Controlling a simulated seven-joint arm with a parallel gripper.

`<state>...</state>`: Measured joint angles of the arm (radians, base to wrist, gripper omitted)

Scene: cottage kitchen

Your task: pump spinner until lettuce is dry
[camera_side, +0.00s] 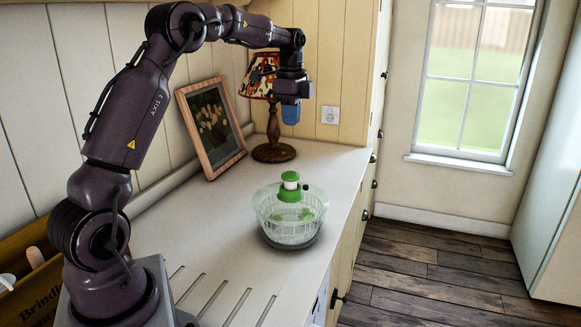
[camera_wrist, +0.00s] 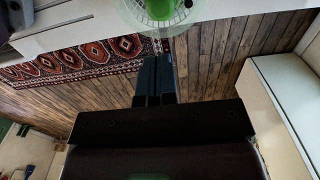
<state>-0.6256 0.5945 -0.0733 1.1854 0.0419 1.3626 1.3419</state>
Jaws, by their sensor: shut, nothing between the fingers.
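The salad spinner (camera_side: 289,214) stands upright on the counter near its right edge. It has a clear bowl with a white basket, green lettuce inside, and a green hub with a white-topped pump knob (camera_side: 290,180). How wet the lettuce is cannot be seen. My gripper (camera_side: 290,115) hangs in the air above the spinner, pointing down, apart from it. Its fingers (camera_wrist: 155,80) are together and empty in the wrist view. The spinner also shows at the top of the wrist view (camera_wrist: 160,12), partly cut off.
A lamp (camera_side: 273,152) with a patterned shade and a framed picture (camera_side: 211,128) stand behind the spinner. A wooden crate (camera_side: 32,280) is at the lower left. The counter (camera_side: 190,235) is clear around the spinner; its right edge drops to the floor.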

